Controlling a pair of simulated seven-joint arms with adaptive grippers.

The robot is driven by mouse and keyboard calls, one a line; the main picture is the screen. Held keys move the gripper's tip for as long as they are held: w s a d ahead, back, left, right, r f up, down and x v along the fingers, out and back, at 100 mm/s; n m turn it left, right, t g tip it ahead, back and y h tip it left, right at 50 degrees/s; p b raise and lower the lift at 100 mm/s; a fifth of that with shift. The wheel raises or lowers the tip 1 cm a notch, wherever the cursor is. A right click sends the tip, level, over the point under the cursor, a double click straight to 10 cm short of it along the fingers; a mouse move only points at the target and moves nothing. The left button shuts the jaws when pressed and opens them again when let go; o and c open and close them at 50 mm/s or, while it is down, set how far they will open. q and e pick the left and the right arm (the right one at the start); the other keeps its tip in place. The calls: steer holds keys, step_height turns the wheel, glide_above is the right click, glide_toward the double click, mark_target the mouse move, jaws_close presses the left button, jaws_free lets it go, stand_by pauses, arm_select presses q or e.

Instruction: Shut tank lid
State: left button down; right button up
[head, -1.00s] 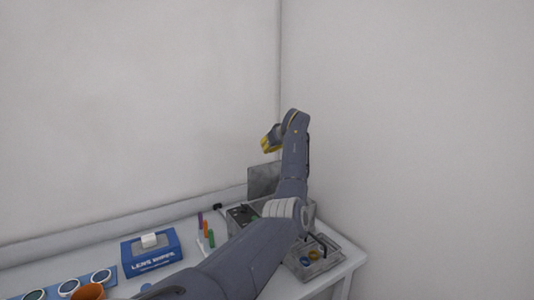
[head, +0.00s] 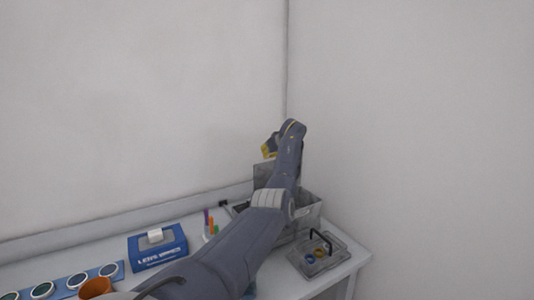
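The tank (head: 306,214) is a grey metal box at the back right of the table, partly hidden by my arm. Its lid (head: 261,176) stands up as a grey plate at the tank's back, open; my forearm covers part of it. My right arm reaches from the bottom of the head view across the front of the tank. My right gripper (head: 268,151), with yellow fingers, is above and close to the lid's top in the picture. It is too small to tell whether the fingers are open or touch the lid. My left gripper is not in view.
A clear tray (head: 330,262) with a black handle and blue and amber round parts stands in front of the tank. Colored pens (head: 211,223), a blue lens-wipes box (head: 157,248), an orange cup (head: 95,288) and a row of round optics (head: 75,281) are on the left. Walls close the corner.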

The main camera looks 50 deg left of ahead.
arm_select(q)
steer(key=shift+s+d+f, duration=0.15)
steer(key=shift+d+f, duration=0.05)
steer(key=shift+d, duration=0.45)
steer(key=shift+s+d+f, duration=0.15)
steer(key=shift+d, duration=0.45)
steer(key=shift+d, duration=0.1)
